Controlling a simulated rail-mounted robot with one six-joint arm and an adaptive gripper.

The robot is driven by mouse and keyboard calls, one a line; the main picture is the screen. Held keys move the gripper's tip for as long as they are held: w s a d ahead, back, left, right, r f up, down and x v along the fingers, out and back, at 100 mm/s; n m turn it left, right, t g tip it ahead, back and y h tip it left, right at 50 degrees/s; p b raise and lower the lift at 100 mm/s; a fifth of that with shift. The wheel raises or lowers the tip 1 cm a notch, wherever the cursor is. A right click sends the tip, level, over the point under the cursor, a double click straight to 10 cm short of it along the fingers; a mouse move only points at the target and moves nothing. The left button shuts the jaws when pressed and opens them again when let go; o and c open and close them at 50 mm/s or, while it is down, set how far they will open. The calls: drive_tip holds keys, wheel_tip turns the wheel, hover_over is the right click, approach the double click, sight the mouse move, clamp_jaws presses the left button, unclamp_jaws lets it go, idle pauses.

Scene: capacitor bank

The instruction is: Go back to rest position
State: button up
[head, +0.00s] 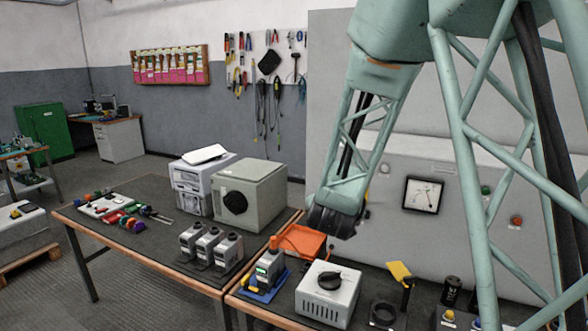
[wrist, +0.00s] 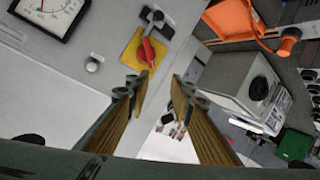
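My gripper (wrist: 161,88) is open in the wrist view, with its two ribbed fingers apart and nothing between them. In the head view my gripper (head: 335,218) is a dark shape at the end of my teal lattice arm, above the orange tray, and its fingers are hard to make out. A red handle on a yellow plate (wrist: 132,52) is mounted on the grey panel, beyond the fingertips in the wrist view. My arm hides that handle in the head view.
The grey panel (head: 390,235) with a dial gauge (head: 422,195) stands behind my arm. On the benches are an orange tray (head: 303,241), a grey box with a dark knob (head: 328,291), small meters (head: 212,249) and a larger cabinet (head: 258,190). The floor at left is partly open.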

drive_tip(key=s+r+g+y, duration=0.2)
drive_tip(key=s+r, duration=0.2)
drive_tip(key=s, duration=0.6)
drive_tip(key=s+r+g+y, duration=0.2)
drive_tip(key=s+r, duration=0.2)
drive_tip(key=s, duration=0.7)
drive_tip(key=s+d+m+g, duration=0.1)
drive_tip(key=s+d+g, duration=0.1)
drive_tip(key=s, duration=1.6)
drive_tip(key=s+d+m+g+h, duration=0.1)
drive_tip(key=s+d+g, duration=0.2)
drive_tip(key=s, duration=1.5)
drive_tip(key=shift+s+d+f+g, duration=0.25)
drive_tip(key=shift+s+d+g, duration=0.1)
drive_tip(key=shift+d, duration=0.75)
drive_tip(key=shift+o, duration=1.2)
drive_tip(key=shift+w, duration=0.1)
